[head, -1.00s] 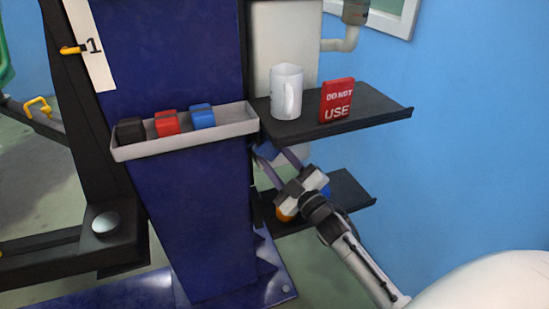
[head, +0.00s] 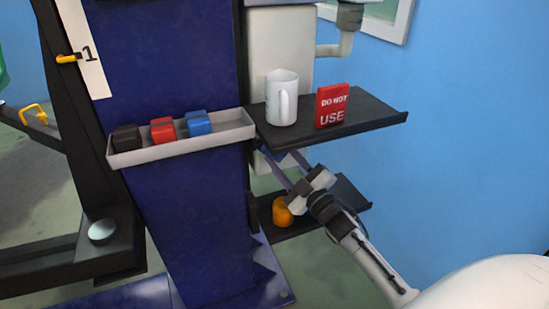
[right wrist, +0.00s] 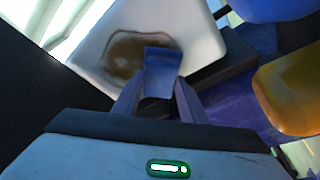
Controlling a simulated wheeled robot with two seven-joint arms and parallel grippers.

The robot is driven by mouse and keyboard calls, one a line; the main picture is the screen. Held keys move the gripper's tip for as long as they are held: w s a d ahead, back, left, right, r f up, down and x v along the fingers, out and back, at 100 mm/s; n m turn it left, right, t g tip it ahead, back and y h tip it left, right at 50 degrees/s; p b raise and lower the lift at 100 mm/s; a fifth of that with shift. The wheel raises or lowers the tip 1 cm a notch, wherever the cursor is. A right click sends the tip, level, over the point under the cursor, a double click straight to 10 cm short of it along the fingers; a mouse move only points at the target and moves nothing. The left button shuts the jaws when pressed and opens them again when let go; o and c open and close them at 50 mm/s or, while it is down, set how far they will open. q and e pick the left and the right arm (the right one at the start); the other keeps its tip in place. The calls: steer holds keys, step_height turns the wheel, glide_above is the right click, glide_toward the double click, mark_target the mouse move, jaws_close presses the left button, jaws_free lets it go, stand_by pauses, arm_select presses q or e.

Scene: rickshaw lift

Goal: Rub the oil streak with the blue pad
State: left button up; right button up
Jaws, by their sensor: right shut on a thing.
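My right gripper (right wrist: 160,92) is shut on a blue pad (right wrist: 162,70), held out between its fingertips. The oil streak (right wrist: 124,50) is a brown smear with a darker outline on a white panel (right wrist: 197,32). In the right wrist view the pad overlaps the streak's right part; I cannot tell whether it touches the panel. In the head view my right gripper (head: 283,165) reaches up under the upper shelf, where the pad is mostly hidden in shadow and the streak does not show. My left gripper is out of view.
The upper shelf (head: 375,117), just above my right gripper, carries a white mug (head: 281,98) and a red "DO NOT USE" block (head: 332,106). An orange object (head: 282,212) stands on the lower shelf (head: 350,192). A grey tray (head: 180,144) on the blue post holds black, red and blue blocks.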

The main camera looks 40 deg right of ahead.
steer(key=shift+s+d+r+p, duration=1.1)
steer(key=shift+d+r, duration=0.05)
steer(key=shift+d, duration=4)
steer(key=w+a+p, duration=0.2)
steer(key=w+a, duration=0.1)
steer(key=a, duration=0.8)
steer(key=shift+p, duration=0.3)
steer(key=shift+w+a, duration=0.2)
steer(key=shift+a, duration=1.2)
steer(key=shift+c, duration=0.4)
steer(key=shift+a+r+p, duration=0.2)
steer(key=shift+r+p, duration=1)
steer(key=shift+p, duration=0.1)
steer(key=shift+c, duration=1.4)
steer(key=shift+s+d, duration=0.25)
steer(key=shift+d, duration=0.45)
steer(key=shift+s+d, duration=0.2)
steer(key=shift+d, duration=0.5)
steer(key=shift+s+d+b, duration=0.55)
steer(key=shift+s+d, duration=0.65)
steer(key=shift+d, duration=4.6)
steer(key=shift+w+a+r+p, duration=0.15)
steer(key=shift+a+r+p, duration=0.1)
steer(key=shift+a+p, duration=0.35)
steer(key=shift+w+a+r+p, duration=0.25)
steer(key=shift+a+p, duration=0.2)
steer(key=shift+a, duration=0.25)
steer(key=shift+w+a+r+p, duration=0.1)
steer(key=shift+a+r+p, duration=0.2)
steer(key=shift+a+p, duration=0.3)
